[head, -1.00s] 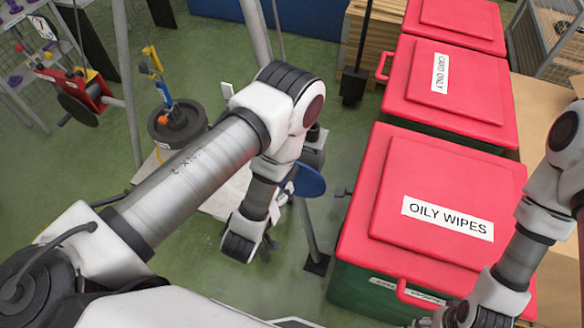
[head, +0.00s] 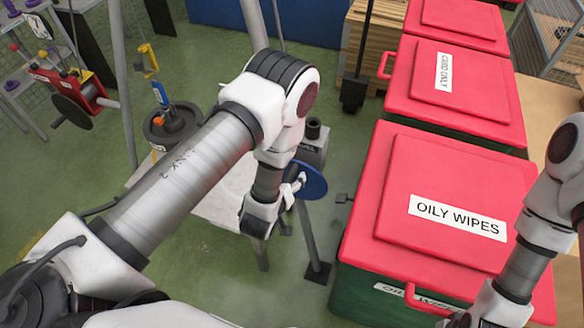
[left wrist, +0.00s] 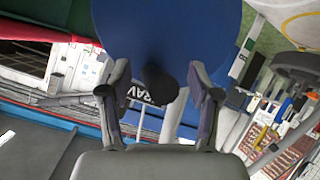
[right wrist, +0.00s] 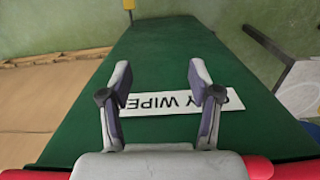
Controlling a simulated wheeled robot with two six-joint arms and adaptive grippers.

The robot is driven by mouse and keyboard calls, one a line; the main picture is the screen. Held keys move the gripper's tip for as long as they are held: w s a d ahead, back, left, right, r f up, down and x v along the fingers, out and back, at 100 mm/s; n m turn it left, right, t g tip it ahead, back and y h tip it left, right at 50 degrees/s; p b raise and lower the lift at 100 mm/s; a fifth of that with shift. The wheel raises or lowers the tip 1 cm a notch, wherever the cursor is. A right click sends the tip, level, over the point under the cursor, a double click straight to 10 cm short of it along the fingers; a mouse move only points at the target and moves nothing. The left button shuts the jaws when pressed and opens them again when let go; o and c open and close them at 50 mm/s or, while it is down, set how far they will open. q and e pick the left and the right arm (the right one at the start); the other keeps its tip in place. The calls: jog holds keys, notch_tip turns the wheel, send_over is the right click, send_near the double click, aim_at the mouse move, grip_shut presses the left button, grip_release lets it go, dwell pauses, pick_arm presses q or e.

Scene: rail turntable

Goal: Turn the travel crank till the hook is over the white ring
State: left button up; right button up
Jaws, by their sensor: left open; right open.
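The travel crank appears as a blue disc (head: 312,178), partly hidden by my left arm. My left gripper (head: 294,186) is open at its near side. In the left wrist view the blue disc (left wrist: 165,28) fills the top, and a dark knob (left wrist: 160,84) lies between the open fingers, with gaps visible on both sides. Partly hidden "TRAV" lettering shows behind it. A yellow and blue hanging piece (head: 155,75), perhaps with the hook, is above a dark round weight (head: 173,127). I cannot clearly make out the white ring. My right gripper (right wrist: 155,85) is open and empty.
Red-lidded bins, the nearest marked OILY WIPES (head: 450,190), stand right of the crank. The right gripper is above this bin's green side (right wrist: 165,60). A red unit with a dark wheel (head: 75,97) is at the left. Grey legs stand around the crank.

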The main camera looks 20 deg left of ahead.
pick_arm(q)
jog(key=shift+d, duration=0.1)
grip_shut()
jog(key=shift+s+a, duration=0.1)
jog(key=shift+a, duration=0.35)
jog(key=shift+a+f+b, duration=0.15)
jog(key=shift+a+b, duration=0.1)
jog(key=shift+a, duration=0.35)
jog(key=shift+a+f+b, duration=0.15)
jog(key=shift+a+b, duration=0.05)
jog(key=shift+a, duration=0.35)
